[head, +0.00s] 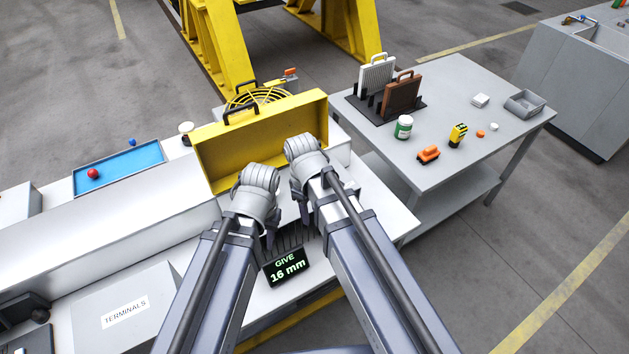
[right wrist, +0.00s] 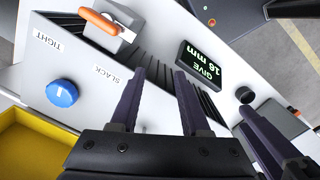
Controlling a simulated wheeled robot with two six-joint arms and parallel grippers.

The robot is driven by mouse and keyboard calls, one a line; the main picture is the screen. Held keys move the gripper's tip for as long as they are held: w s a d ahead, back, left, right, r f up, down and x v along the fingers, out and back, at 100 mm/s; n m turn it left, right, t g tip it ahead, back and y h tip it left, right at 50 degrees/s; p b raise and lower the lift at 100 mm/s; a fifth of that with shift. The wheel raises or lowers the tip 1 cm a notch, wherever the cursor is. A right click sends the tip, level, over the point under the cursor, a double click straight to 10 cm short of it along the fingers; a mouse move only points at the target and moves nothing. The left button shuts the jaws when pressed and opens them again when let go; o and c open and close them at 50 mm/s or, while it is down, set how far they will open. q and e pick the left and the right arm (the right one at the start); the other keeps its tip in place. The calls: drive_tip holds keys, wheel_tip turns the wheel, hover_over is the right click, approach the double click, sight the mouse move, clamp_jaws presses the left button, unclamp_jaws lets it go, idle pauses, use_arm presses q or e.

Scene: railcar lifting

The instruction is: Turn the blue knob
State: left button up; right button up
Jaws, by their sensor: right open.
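The blue knob (right wrist: 62,93) sits on a white panel in the right wrist view, near the labels TIGHT and SLACK. It has a pale mark on its face. In the head view I cannot make it out behind my arms. My right gripper (right wrist: 158,90) is open, with nothing between its fingers. The knob lies left of both fingers, apart from them. In the head view my right gripper (head: 304,208) is low over the white bench. My left gripper (head: 271,238) is beside it, and its fingers are too hidden to judge.
An orange-handled lever (right wrist: 100,22), a GIVE 16 mm display (right wrist: 201,68) and a black knob (right wrist: 244,95) share the panel. A yellow open case (head: 262,142) stands behind my grippers. A grey table (head: 470,125) with small items is at right. A blue tray (head: 125,165) is at left.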

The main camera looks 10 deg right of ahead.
drive_tip(key=o, duration=0.6)
drive_tip(key=w+d+r+n+p, duration=0.1)
drive_tip(key=w+n, duration=0.3)
drive_tip(key=w, duration=0.1)
drive_tip(key=w+d+r+n+p, duration=0.2)
drive_tip(key=w+n, duration=0.3)
drive_tip(key=w+d+r+n+p, duration=0.1)
drive_tip(key=w+d+r+n, duration=0.1)
drive_tip(key=w+n, duration=0.2)
drive_tip(key=shift+w+d+r+y+p, duration=0.1)
drive_tip(key=shift+w+r+y+p, duration=0.1)
drive_tip(key=shift+w, duration=0.15)
drive_tip(key=shift+w+d+r+y+p, duration=0.1)
drive_tip(key=shift+w+y+p, duration=0.1)
drive_tip(key=shift+w, duration=0.1)
drive_tip(key=shift+w+d+n, duration=0.2)
drive_tip(key=shift+w+n, duration=0.2)
drive_tip(key=shift+n, duration=0.3)
drive_tip(key=shift+f, duration=0.1)
wheel_tip(320, 180, down, 8)
drive_tip(key=b, duration=0.7)
drive_tip(key=shift+b, duration=0.4)
drive_tip(key=shift+r, duration=0.2)
drive_tip(key=c, duration=1.4)
